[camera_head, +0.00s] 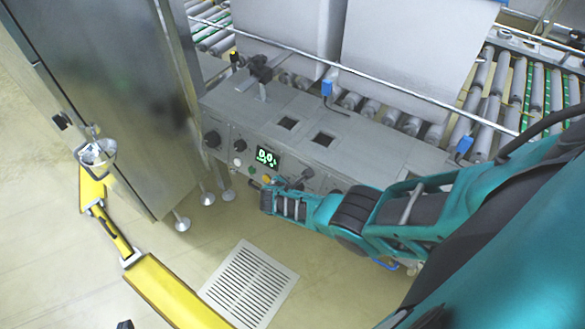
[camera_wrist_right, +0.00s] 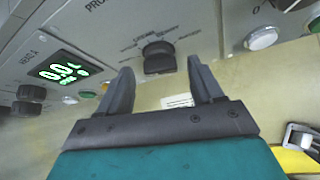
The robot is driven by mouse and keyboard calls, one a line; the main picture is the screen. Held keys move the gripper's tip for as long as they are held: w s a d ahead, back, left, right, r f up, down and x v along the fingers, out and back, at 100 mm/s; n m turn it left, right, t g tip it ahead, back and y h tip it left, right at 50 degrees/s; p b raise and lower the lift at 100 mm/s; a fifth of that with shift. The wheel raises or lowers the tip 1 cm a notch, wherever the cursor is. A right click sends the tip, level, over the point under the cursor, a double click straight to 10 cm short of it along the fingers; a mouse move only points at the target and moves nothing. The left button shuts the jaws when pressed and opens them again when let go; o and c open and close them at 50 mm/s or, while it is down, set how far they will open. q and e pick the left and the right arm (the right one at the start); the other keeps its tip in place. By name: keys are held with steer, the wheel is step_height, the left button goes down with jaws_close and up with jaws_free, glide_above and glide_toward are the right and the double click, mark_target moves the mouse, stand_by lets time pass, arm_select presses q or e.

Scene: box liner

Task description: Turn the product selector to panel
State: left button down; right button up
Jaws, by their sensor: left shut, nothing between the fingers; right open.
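The product selector (camera_wrist_right: 158,58) is a dark rotary knob on the grey control panel (camera_wrist_right: 105,30), below partly legible "PRO…" lettering. Small position labels surround it, but I cannot read which one it points to. In the right wrist view, my right gripper (camera_wrist_right: 163,88) is open, its dark fingers on either side below the knob, with nothing between them. In the head view, my teal right arm reaches in from the right to the panel's front, and its hand partly hides the selector area. The dark tip of my left gripper (camera_head: 125,324) shows at the bottom edge, shut and empty, far from the panel.
A lit green display (camera_head: 267,156) and several knobs and buttons sit left of the selector. Roller conveyors (camera_head: 480,105) and large grey boxes (camera_head: 400,45) stand behind. A steel cabinet (camera_head: 110,90) and yellow rail (camera_head: 165,290) are at left. A floor grate (camera_head: 250,283) lies below.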

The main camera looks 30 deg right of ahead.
steer(key=p+v, duration=0.4)
steer(key=v, duration=0.9)
steer(key=shift+p, duration=0.4)
steer(key=shift+w, duration=0.1)
steer(key=s+a+m+t+y, duration=0.2)
steer(key=s+a+m+y, duration=0.4)
steer(key=s+m, duration=0.2)
steer(key=s+r+m+t+y, duration=0.2)
steer(key=s+r+m+t, duration=0.1)
steer(key=r+m, duration=0.6)
steer(key=shift+s+d+r+m+t+y, duration=0.2)
steer(key=shift+s+m+t+y, duration=0.15)
steer(key=shift+s, duration=0.5)
